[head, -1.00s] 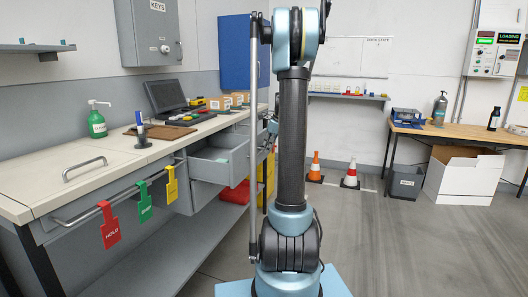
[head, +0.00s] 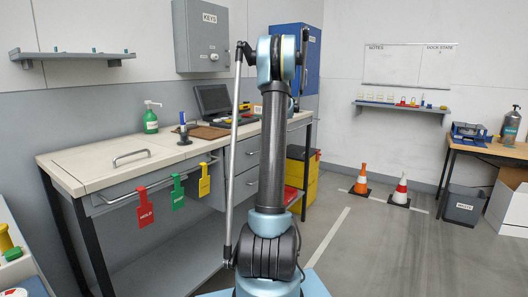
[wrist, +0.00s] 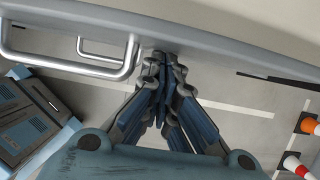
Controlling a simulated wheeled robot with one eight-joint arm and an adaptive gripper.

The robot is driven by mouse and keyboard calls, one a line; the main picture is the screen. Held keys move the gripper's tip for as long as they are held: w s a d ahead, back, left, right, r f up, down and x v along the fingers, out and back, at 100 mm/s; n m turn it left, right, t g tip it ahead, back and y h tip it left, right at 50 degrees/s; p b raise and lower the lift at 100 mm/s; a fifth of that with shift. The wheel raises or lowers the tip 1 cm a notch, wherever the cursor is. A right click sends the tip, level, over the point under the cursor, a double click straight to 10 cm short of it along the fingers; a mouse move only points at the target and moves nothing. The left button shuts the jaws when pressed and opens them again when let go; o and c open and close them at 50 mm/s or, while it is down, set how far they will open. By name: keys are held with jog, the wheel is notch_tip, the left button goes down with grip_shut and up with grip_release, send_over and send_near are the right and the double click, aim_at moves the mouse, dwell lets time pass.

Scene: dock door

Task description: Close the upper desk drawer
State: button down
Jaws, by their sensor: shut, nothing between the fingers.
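The upper desk drawer (head: 247,153) is a grey front under the right part of the desk, partly behind my arm. It looks flush with the lower drawer (head: 245,187), and no open interior shows. In the wrist view my gripper (wrist: 161,62) is shut and empty. Its fingertips are at or very close to a grey front (wrist: 210,42) with metal bar handles (wrist: 127,62) on the left; I cannot tell whether they touch. In the head view my gripper is hidden.
The desk (head: 95,165) has a rail with red (head: 145,208), green and yellow tags. A yellow bin (head: 300,180) stands beyond the drawers. Two cones (head: 400,192) stand on the floor by the back wall.

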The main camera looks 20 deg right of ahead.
jog(key=shift+w+a+r, duration=0.1)
jog(key=shift+w+a, duration=0.25)
dwell(0.3)
jog(key=s+d+r, duration=0.5)
jog(key=s+r, duration=0.1)
jog(key=r, duration=0.3)
jog(key=shift+s, duration=0.25)
